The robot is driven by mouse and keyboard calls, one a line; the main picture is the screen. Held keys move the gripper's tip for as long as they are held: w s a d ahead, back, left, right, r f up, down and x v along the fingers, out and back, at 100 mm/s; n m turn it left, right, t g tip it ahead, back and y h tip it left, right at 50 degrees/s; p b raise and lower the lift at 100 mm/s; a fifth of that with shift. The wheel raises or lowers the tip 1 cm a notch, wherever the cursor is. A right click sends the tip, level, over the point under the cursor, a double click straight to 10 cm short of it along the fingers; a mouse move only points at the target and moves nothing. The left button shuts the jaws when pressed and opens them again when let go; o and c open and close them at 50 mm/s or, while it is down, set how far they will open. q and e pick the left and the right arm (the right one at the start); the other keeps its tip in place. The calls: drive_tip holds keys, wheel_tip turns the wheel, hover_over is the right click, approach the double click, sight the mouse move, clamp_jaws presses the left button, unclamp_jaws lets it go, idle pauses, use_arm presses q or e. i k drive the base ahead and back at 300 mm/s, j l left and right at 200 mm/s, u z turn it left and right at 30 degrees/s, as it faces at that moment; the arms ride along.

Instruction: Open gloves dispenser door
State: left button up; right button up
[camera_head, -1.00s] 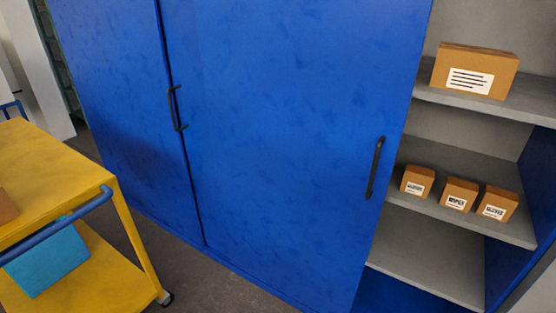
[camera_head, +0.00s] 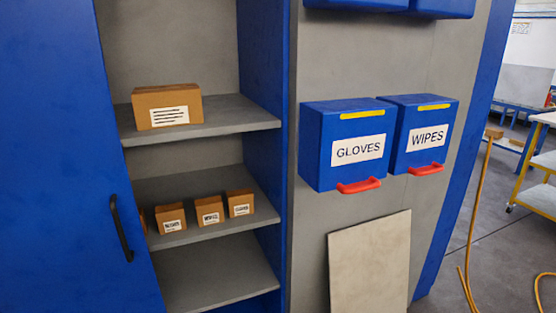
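The gloves dispenser (camera_head: 343,115) is a blue box on the grey side panel, right of the cabinet shelves. It has a white GLOVES label, a yellow strip on top and a red handle (camera_head: 359,186) at its lower front edge. Its front door looks closed. The similar wipes dispenser (camera_head: 424,110) is mounted just right of it, with its own red handle (camera_head: 426,169). Neither of my grippers shows in the head view.
A blue cabinet door (camera_head: 60,200) with a black handle stands at left. Grey shelves (camera_head: 200,132) hold several brown boxes. A beige board (camera_head: 370,265) leans below the dispensers. More blue boxes (camera_head: 440,8) are above. A yellow hose (camera_head: 470,220) and a table are at right.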

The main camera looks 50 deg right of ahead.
sight(356, 145)
drive_tip(key=z, duration=2.15)
